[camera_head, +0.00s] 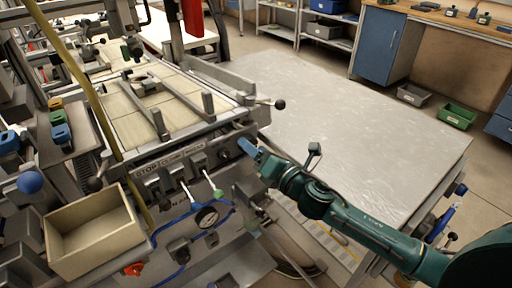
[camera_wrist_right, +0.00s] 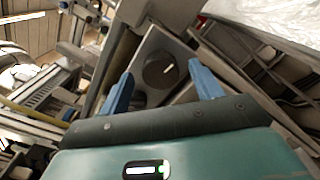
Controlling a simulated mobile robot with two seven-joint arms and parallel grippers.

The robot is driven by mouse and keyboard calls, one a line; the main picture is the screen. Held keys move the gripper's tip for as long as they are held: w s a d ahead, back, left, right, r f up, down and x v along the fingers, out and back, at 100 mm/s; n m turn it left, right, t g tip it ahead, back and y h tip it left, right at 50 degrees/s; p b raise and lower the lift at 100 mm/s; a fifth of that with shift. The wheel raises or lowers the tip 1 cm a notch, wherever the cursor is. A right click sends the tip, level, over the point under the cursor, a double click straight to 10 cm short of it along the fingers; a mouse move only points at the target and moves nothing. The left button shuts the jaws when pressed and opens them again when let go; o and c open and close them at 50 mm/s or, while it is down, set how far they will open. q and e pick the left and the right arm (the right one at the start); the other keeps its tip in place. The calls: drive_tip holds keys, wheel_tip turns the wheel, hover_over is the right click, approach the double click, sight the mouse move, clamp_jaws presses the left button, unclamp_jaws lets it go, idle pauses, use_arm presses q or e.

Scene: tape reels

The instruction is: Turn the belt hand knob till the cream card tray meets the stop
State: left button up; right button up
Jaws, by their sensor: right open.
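A round dark disc (camera_wrist_right: 160,70), which looks like the hand knob, sits on a grey metal plate between my fingertips in the right wrist view. In the head view a small dark round part (camera_head: 225,155) shows on the machine's front corner, just left of my right gripper (camera_head: 247,148). That gripper is open, its blue fingers (camera_wrist_right: 160,88) apart on either side of the disc; I cannot tell whether they touch it. A cream open tray (camera_head: 95,249) stands empty at the lower left; I cannot tell whether it is the card tray. I cannot make out the stop for certain. My left gripper is out of view.
The machine's bed (camera_head: 190,86) carries pale panels and metal bars. A lever with a black ball (camera_head: 280,104) juts out above my gripper. A wide grey table (camera_head: 350,125) lies clear behind my right arm.

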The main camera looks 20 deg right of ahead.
drive_tip(key=shift+w+a, duration=0.15)
drive_tip(key=shift+w, duration=0.1)
drive_tip(key=shift+c, duration=0.6)
drive_tip(key=c, duration=0.9)
